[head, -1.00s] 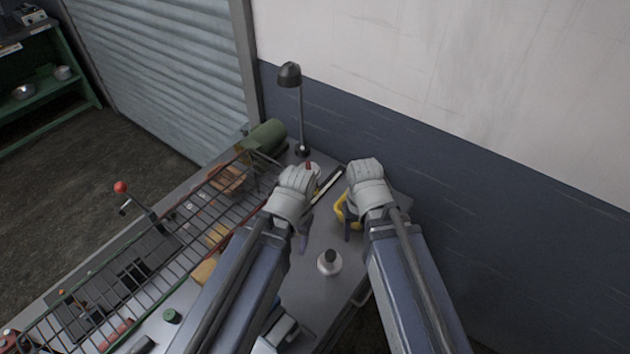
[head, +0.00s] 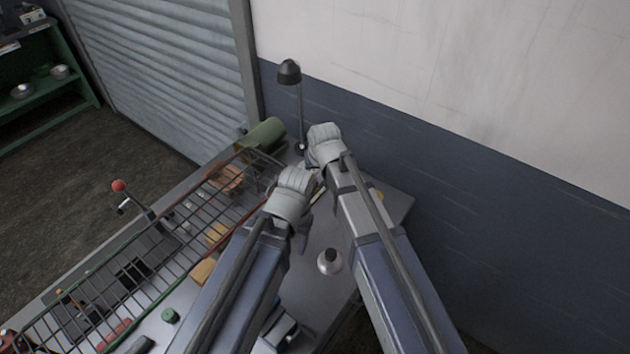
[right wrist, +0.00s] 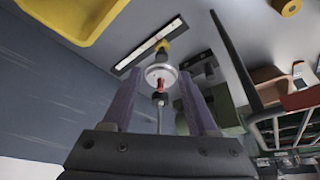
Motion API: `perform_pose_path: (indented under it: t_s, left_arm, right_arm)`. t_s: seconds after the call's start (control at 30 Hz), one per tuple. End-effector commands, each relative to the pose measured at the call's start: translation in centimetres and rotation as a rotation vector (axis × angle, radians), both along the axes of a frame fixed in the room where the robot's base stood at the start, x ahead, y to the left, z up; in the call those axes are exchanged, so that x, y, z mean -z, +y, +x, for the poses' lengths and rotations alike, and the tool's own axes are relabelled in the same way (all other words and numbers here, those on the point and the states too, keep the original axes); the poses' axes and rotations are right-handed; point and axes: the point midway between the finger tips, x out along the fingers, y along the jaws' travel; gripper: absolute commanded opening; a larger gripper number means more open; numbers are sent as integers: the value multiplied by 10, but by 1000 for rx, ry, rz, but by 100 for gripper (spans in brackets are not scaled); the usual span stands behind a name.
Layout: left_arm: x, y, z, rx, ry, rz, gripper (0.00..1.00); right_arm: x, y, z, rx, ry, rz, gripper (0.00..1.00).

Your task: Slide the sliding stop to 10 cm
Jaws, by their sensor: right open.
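My right gripper (right wrist: 160,82) is open. A silver disc with a red-and-black stem (right wrist: 160,76) shows between its fingers; I cannot tell how far below them it is. In the head view my right gripper (head: 325,145) is near the lamp's foot, and my left gripper (head: 293,190) is just to its lower left. The left jaws are hidden by the hand. The rail is mostly covered there.
A lamp (head: 289,73) stands at the bench's back corner, close to the right gripper. A wire rack (head: 160,235) runs along the left. A white bottle with a dark top (head: 329,262) stands between my arms. A yellow bin (right wrist: 75,15) lies at the wrist view's upper left.

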Motion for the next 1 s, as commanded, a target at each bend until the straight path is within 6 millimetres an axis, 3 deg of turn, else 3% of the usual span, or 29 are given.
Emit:
perform_pose_path:
  t_s: [0.37, 0.8, 1.0]
  left_arm:
    - [9, 0, 0, 0, 0, 0, 59]
    - [58, 0, 0, -2, 0, 0, 59]
    - [72, 0, 0, -2, 0, 0, 59]
  right_arm:
    - [8, 5, 5, -4, -7, 2, 59]
    - [58, 7, 25, -4, -6, 2, 59]
    - [72, 8, 31, -4, -6, 2, 59]
